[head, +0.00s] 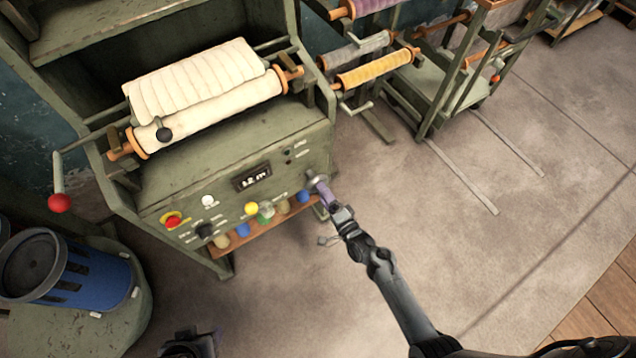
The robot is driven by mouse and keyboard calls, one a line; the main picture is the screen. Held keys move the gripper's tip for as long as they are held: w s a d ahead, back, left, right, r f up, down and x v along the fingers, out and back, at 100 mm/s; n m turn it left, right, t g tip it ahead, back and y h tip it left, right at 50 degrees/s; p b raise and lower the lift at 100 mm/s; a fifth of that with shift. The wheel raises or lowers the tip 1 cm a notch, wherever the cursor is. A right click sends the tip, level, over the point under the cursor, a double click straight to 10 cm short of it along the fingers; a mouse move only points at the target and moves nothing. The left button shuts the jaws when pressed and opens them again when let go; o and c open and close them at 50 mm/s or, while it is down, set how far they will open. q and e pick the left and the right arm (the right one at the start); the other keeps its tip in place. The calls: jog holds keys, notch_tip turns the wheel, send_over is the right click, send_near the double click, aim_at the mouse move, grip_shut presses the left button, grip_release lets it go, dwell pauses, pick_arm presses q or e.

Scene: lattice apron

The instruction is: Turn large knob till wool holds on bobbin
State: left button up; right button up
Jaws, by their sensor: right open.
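A green machine (255,210) stands at left centre with a sloped control panel. A round grey knob (312,176) sits at the panel's right end, partly hidden by my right gripper (321,188). That gripper is open, its purple-tinted fingers at the knob; whether they touch it I cannot tell. A thick cream roll (200,85) of wool or cloth lies on orange-ended rollers on top of the machine. Which part is the bobbin is not clear. My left gripper (190,343) shows only partly at the bottom edge, away from the machine, its fingers unclear.
The panel has a small display (252,177), a red button (173,220), a black knob (204,231) and coloured pieces below. A red-handled crank (59,202) sticks out left. Green racks (430,95) stand behind right; the floor is open.

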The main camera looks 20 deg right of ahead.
jog(key=s, duration=0.3)
jog(key=shift+s+d+p, duration=0.3)
jog(key=shift+s+p, duration=0.05)
jog(key=shift+p, duration=0.05)
